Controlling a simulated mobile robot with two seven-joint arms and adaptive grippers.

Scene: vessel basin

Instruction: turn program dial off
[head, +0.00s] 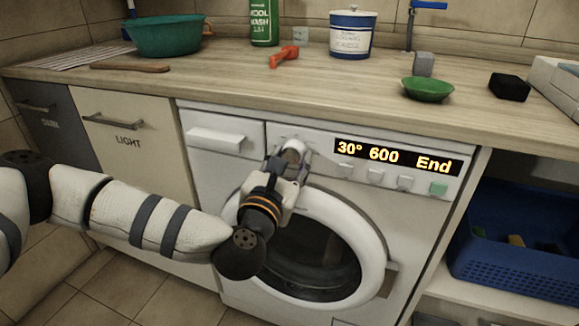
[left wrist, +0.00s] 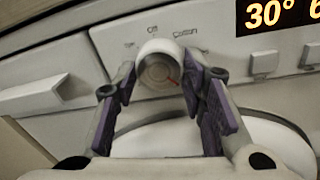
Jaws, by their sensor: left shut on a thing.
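The program dial (left wrist: 160,55) is a round white knob on the washing machine's front panel. It also shows in the head view (head: 294,147), partly covered by my fingers. My left gripper (head: 289,160) is shut on the dial, with one purple-padded finger on each side in the left wrist view (left wrist: 160,85). The word "Off" stands above the dial and "Cotton" to its upper right. The display (head: 397,157) reads "30° 600 End". My right gripper is out of view.
The washing machine's round door (head: 372,245) is closed below the dial. Square buttons, one of them green (head: 438,188), sit under the display. The wooden counter (head: 230,75) overhangs the panel. A blue basket (head: 515,255) stands on the right shelf.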

